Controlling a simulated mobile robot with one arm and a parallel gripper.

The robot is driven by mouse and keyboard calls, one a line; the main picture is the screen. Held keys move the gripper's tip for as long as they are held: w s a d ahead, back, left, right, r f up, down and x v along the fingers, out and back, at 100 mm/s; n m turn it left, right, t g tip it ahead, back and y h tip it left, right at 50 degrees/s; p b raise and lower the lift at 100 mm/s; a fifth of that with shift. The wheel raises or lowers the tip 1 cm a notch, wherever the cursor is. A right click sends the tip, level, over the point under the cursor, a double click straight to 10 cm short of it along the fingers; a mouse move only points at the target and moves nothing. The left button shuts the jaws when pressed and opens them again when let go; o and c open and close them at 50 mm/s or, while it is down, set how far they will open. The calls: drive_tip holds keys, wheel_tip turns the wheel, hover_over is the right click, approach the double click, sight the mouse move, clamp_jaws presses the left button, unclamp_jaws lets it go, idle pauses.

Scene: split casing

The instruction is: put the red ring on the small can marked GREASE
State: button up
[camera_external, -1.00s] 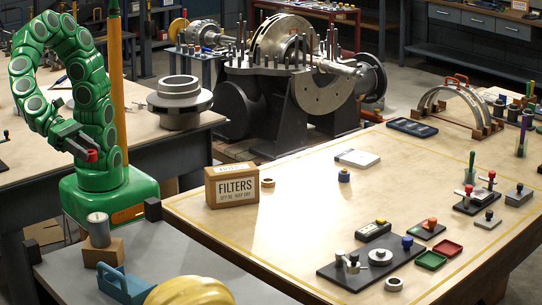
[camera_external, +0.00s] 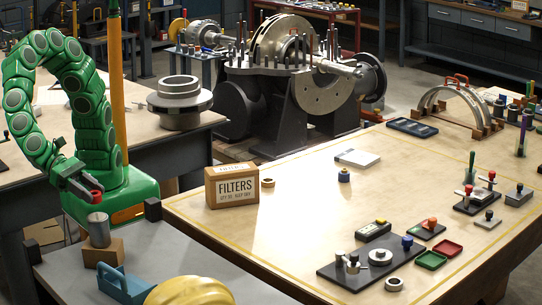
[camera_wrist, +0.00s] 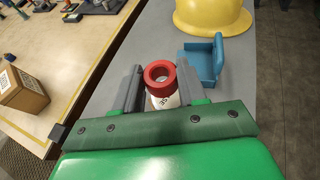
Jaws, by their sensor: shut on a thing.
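My gripper (camera_external: 92,193) is shut on the red ring (camera_external: 97,196) and holds it just above the small can (camera_external: 98,230). In the wrist view the red ring (camera_wrist: 159,71) sits between the fingertips of my gripper (camera_wrist: 159,80), its hole facing the camera. The can (camera_wrist: 162,101) shows below the ring, pale with partly hidden dark lettering that I cannot read in full. In the external view the can is grey, upright on a brown block, with a small gap between its top and the ring.
The brown block (camera_external: 103,254) stands on a grey bench (camera_external: 70,275). A blue holder (camera_external: 122,287) and a yellow hard hat (camera_external: 190,292) are close by. A FILTERS box (camera_external: 231,188) stands on the wooden table across from them.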

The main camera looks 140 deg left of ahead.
sight(92, 216)
drive_tip(key=shift+w+d+f, duration=0.1)
drive_tip(key=shift+w+f, duration=0.2)
drive_tip(key=shift+f, duration=1.55)
drive_tip(key=shift+f, duration=0.1)
drive_tip(key=o, duration=1)
drive_tip(key=shift+s+d+r, duration=0.1)
drive_tip(key=shift+s+r, duration=0.1)
drive_tip(key=shift+r, duration=0.05)
drive_tip(key=v, duration=1.1)
drive_tip(key=shift+s+r, duration=0.2)
drive_tip(key=shift+s, duration=0.1)
